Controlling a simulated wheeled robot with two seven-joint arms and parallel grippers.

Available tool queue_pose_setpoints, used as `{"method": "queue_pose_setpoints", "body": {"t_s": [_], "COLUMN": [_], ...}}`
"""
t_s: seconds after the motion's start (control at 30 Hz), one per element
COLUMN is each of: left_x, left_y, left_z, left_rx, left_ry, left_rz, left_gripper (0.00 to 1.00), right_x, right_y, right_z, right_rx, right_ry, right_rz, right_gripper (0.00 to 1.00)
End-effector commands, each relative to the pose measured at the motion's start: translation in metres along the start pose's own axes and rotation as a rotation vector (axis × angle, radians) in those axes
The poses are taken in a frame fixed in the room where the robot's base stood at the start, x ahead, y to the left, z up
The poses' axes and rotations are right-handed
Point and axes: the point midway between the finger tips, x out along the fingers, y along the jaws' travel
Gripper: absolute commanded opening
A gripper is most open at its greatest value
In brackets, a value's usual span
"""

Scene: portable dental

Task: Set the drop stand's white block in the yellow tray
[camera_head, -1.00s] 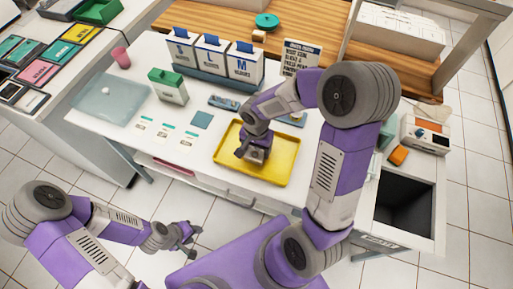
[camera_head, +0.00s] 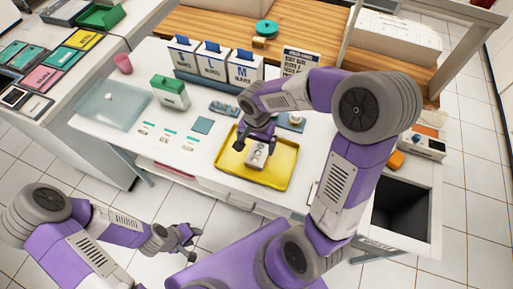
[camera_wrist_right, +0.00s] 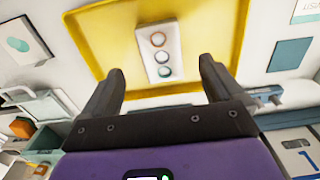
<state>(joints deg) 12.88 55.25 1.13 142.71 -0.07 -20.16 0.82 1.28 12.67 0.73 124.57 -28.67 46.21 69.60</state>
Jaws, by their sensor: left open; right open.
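In the right wrist view the block (camera_wrist_right: 159,55) rests on the tray's floor, clear of the rim (camera_wrist_right: 232,45). My right gripper (camera_head: 256,143) is open, its two fingers apart on either side of the block's near end in that view. No contact with the block shows. In the head view the gripper partly covers the block's far end. My left gripper (camera_head: 192,242) is open and empty, in front of the table, low at the left.
Behind the tray are glove boxes (camera_head: 213,62) and a sign (camera_head: 299,62). A blue-grey square (camera_head: 202,125) and small cards lie left of the tray. A green-topped box (camera_head: 170,92) stands farther left. A dark open bin (camera_head: 402,208) is at the right.

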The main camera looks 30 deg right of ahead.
Motion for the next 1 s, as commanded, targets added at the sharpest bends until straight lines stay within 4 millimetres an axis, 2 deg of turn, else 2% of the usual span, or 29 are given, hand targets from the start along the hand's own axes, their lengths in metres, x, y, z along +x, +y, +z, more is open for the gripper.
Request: {"method": "queue_pose_setpoints", "body": {"t_s": [0.03, 0.1, 0.3, 1.0], "left_x": [-0.005, -0.008, -0.012, -0.016], "left_y": [0.002, 0.003, 0.005, 0.006], "left_z": [0.0, 0.0, 0.001, 0.001], "left_rx": [0.0, 0.0, 0.0, 0.0], "left_ry": [0.0, 0.0, 0.0, 0.0], "left_rz": [0.0, 0.0, 0.0, 0.0], "left_gripper": [0.43, 0.43, 0.43, 0.43], "right_x": [-0.014, -0.026, -0.047, -0.054], "right_y": [-0.001, -0.001, -0.001, 0.0], "right_z": [-0.001, 0.0, 0.0, 0.0], "right_rx": [0.0, 0.0, 0.0, 0.0], "right_ry": [0.003, 0.001, 0.0, -0.001], "right_rz": [-0.004, -0.003, -0.002, 0.0], "right_gripper": [0.93, 0.93, 0.93, 0.93]}}
